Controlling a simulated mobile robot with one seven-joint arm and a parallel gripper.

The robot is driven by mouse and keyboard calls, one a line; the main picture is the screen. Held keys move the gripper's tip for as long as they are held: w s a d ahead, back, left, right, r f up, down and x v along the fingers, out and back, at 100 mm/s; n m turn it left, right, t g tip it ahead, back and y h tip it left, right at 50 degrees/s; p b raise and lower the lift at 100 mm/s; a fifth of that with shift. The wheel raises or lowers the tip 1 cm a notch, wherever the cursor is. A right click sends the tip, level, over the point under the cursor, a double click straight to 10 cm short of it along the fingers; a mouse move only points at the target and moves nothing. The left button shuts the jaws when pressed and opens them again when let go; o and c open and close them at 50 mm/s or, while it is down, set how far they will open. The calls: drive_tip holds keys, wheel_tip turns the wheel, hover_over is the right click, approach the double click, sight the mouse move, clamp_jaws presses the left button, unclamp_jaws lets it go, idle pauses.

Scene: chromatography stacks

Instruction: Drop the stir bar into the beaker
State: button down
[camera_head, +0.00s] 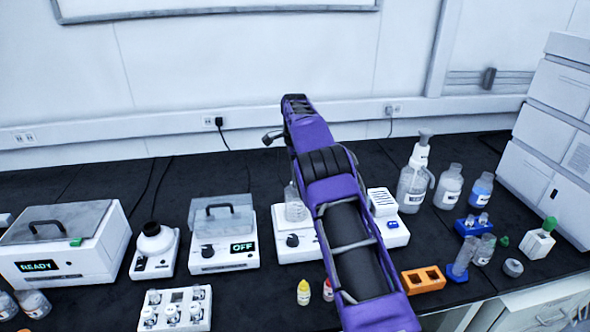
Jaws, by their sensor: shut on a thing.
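A clear glass beaker (295,209) stands upright on a white stirrer plate (295,250), left of my purple arm, which covers part of the plate. My gripper (267,141) shows small and dark at the far end of the arm. In the picture it is above and a little left of the beaker, apart from it. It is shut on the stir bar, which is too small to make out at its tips. The beaker's right side is close to the arm's outline, and its inside is not clear.
A lidded device reading OFF (222,235) stands left of the stirrer. Bottles (415,185), an orange rack (423,280) and a blue rack (457,273) stand right of my arm. Small yellow (304,293) and red-capped (328,290) bottles and a white vial tray (176,309) are nearer.

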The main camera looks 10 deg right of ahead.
drive_tip(key=shift+f, duration=0.35)
drive_tip(key=c, duration=0.8)
unclamp_jaws()
drive_tip(key=shift+r, duration=0.1)
